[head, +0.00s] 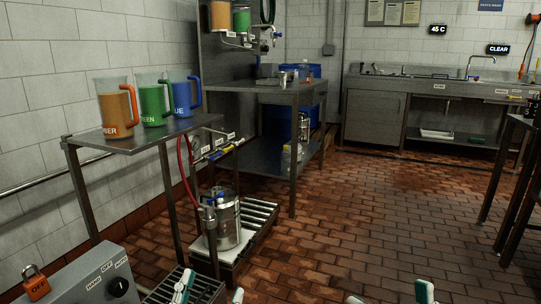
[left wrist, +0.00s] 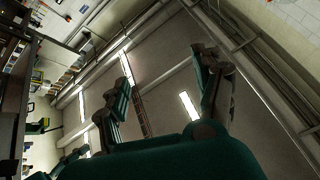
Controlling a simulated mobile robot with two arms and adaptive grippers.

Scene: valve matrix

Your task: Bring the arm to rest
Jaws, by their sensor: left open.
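My left gripper (head: 210,291) shows at the bottom edge of the head view, its two teal fingertips apart with nothing seen between them. In the left wrist view the same gripper (left wrist: 166,68) is open and empty, its fingers spread against the ceiling. My right gripper (head: 390,296) barely shows at the bottom edge of the head view, right of centre. Its tips stand apart; the rest is cut off. No contact between either gripper and the furniture is visible.
A grey control box (head: 95,284) with an orange padlock (head: 35,282) is at lower left. A shelf (head: 150,138) holds amber, green and blue jugs. A steel pot (head: 226,222) stands below. A dark table (head: 525,122) is at right. The tiled floor (head: 390,220) is clear.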

